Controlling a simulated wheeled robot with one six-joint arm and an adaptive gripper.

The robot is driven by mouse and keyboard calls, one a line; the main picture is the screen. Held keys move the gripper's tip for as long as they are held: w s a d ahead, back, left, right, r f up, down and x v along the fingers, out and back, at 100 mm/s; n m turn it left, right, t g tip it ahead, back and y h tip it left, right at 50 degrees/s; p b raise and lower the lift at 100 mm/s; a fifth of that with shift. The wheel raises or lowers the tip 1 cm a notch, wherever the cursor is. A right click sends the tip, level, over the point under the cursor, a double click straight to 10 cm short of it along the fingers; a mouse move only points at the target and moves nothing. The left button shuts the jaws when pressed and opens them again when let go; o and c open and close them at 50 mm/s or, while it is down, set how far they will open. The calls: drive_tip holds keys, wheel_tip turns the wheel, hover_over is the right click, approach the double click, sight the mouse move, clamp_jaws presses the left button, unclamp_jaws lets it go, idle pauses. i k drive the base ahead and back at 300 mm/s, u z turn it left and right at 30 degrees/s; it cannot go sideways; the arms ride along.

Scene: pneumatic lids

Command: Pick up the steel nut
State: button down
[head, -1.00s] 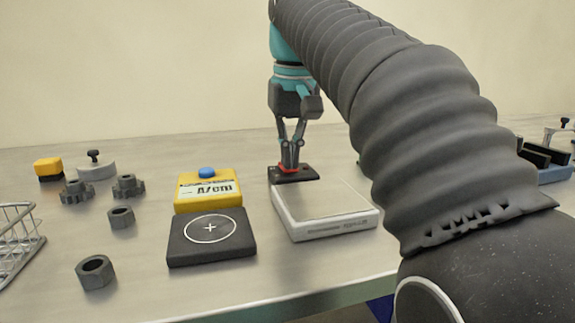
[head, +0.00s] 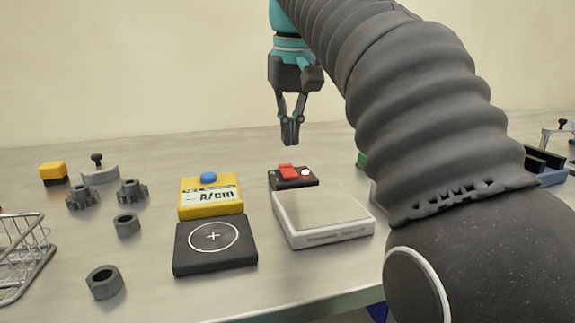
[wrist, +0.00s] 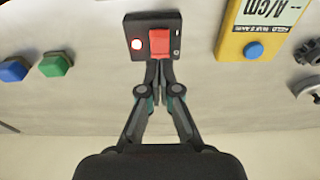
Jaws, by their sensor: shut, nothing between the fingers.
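Two dark grey hex nuts are on the left of the bench in the head view: a smaller one (head: 126,225) behind and a larger one (head: 104,282) in front. I cannot tell from the looks which is the steel nut. Both lie flat with their holes showing. My gripper (head: 290,138) is shut and empty, pointing down above the black box with a red rocker switch (head: 285,171), well to the right of the nuts. In the wrist view my fingertips (wrist: 158,76) are together near the switch box (wrist: 148,20). No nut clearly shows in the wrist view.
A yellow meter (head: 210,208) and black pad (head: 190,260) stand between the nuts and a white scale (head: 320,230). Two gears (head: 132,192), a knobbed weight (head: 99,174) and a yellow-black block (head: 53,172) lie behind the nuts. A wire basket (head: 38,262) is at far left.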

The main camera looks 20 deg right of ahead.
sight(105, 282)
drive_tip(key=k, duration=0.95)
